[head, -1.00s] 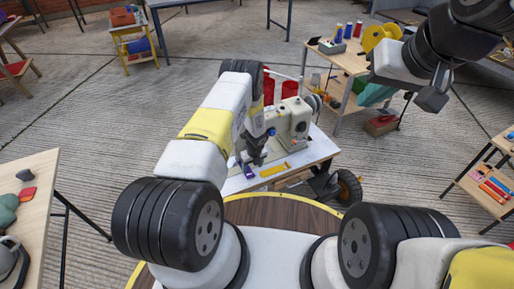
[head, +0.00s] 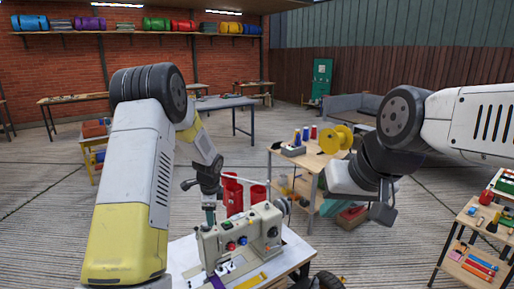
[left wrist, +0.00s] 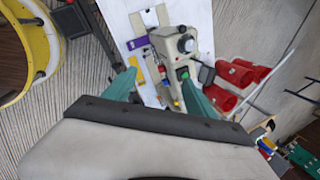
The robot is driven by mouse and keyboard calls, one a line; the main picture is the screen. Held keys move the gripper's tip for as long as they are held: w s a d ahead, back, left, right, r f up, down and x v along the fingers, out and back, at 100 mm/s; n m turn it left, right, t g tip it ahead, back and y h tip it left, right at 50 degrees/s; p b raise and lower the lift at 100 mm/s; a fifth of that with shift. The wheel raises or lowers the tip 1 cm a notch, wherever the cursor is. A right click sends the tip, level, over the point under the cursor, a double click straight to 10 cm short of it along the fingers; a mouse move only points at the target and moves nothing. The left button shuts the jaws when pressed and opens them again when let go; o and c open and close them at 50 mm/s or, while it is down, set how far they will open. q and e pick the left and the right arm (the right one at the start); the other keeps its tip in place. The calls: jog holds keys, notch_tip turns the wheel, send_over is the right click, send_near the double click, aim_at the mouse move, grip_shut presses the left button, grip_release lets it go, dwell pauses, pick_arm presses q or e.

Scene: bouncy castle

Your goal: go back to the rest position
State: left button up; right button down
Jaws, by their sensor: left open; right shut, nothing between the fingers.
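My left gripper (head: 209,212) hangs fingers-down from the left arm, just above and behind the left end of a cream sewing machine (head: 262,231). In the left wrist view, its two teal fingers (left wrist: 158,92) stand wide apart with nothing held, and the sewing machine (left wrist: 176,50) lies beyond them. My right gripper (head: 383,214) is at the right of the head view, in the air before the wooden cart. It is shut and empty; its fingertips are small and dark in this view.
The sewing machine stands on a white-topped table (head: 183,256) with a yellow strip (head: 250,281). Red cylinders (head: 233,194) are behind it. A wooden cart (head: 291,158) carries spools and a yellow reel (head: 335,139). A tool shelf (head: 465,236) stands at right. Open floor lies left.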

pick_arm(q)
jog(key=s+r+n+t+h, duration=0.1)
jog(key=s+r+n, duration=0.3)
jog(key=s+r, duration=0.45)
jog(key=s+r+n, duration=0.4)
jog(key=s+r, duration=0.1)
jog(key=r, duration=0.6)
jog(key=s+d+r+n+t+h, duration=0.1)
jog(key=s+r+n, duration=0.2)
jog(key=s, duration=0.7)
jog(key=s+d+r+n+h, duration=0.1)
jog(key=s+r+n, duration=0.2)
jog(key=s, duration=0.8)
jog(key=n, duration=0.2)
jog(key=shift+d+r+n+t, duration=0.3)
jog(key=shift+d+r+t, duration=0.05)
jog(key=shift+r+t, duration=0.05)
